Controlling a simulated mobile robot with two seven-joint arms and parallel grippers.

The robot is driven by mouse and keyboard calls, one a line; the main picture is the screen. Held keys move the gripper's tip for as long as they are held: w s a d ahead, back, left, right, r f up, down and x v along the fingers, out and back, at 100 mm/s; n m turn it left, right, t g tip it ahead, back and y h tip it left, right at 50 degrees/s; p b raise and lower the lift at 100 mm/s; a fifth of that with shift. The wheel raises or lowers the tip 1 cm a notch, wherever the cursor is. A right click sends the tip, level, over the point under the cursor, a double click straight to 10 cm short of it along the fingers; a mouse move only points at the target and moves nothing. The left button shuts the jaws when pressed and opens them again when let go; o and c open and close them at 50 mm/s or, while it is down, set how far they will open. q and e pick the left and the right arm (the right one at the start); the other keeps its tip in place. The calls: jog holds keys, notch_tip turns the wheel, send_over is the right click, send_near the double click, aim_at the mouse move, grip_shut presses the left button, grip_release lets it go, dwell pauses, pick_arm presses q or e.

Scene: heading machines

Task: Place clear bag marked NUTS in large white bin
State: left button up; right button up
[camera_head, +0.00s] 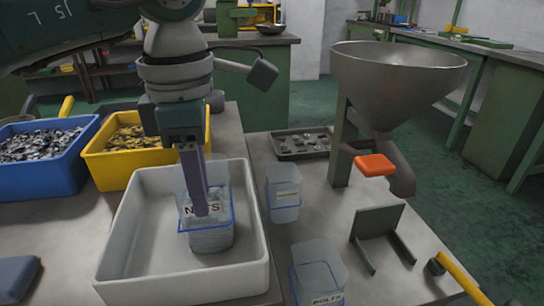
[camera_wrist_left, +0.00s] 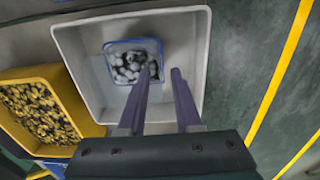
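The clear bag marked NUTS (camera_head: 212,236), an open-topped clear container with a blue band, stands upright inside the large white bin (camera_head: 118,240). It also shows in the left wrist view (camera_wrist_left: 118,72), with grey nuts inside, within the white bin (camera_wrist_left: 197,50). My left gripper (camera_head: 200,212) points down into the bin at the bag, partly hiding its label. In the left wrist view my left gripper (camera_wrist_left: 164,67) has its fingers apart, one tip over the bag and the other just outside its rim. Whether the fingers touch the bag is unclear. My right gripper is out of view.
A blue bin (camera_head: 45,180) and a yellow bin (camera_head: 110,172) of metal parts stand left of the white bin. Two clear containers (camera_head: 284,195) (camera_head: 318,270) stand to its right. A metal hopper (camera_head: 395,85) and a dark tray (camera_head: 300,153) are farther right.

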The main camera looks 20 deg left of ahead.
pick_arm(q)
notch_tip(320, 180, up, 8)
jog(key=s+d+r+h, duration=0.3)
jog(key=d+h, duration=0.3)
jog(key=d, duration=0.5)
jog(key=s+d+r+h, duration=0.2)
jog(key=d+h, duration=0.4)
jog(key=d, duration=0.5)
notch_tip(320, 180, up, 11)
jog(key=d+n+t+h, duration=0.3)
jog(key=n+t+h, duration=0.2)
jog(key=n+h, duration=0.25)
jog(key=w+a+r+n+t+y, duration=0.35)
jog(key=w+a+n+t, duration=0.35)
jog(key=n+t, duration=0.7)
jog(key=w+a+f+n+y, duration=0.2)
jog(key=a+f+n+y, duration=0.95)
jog(key=n, duration=0.45)
jog(key=s+a+f+n+g+y, duration=0.3)
jog(key=s+f+n+g, duration=0.15)
jog(key=s+f, duration=0.3)
jog(key=s+a+f+n+g+y, duration=0.25)
jog(key=s+f+g, duration=0.35)
jog(key=f, duration=0.3)
jog(key=s+f+n+g+h, duration=0.1)
jog(key=s+f+g, duration=0.3)
jog(key=s, duration=0.5)
jog(key=shift+s+d+f+g, duration=0.25)
jog(key=shift+s+f+g, duration=0.1)
jog(key=shift+g, duration=0.2)
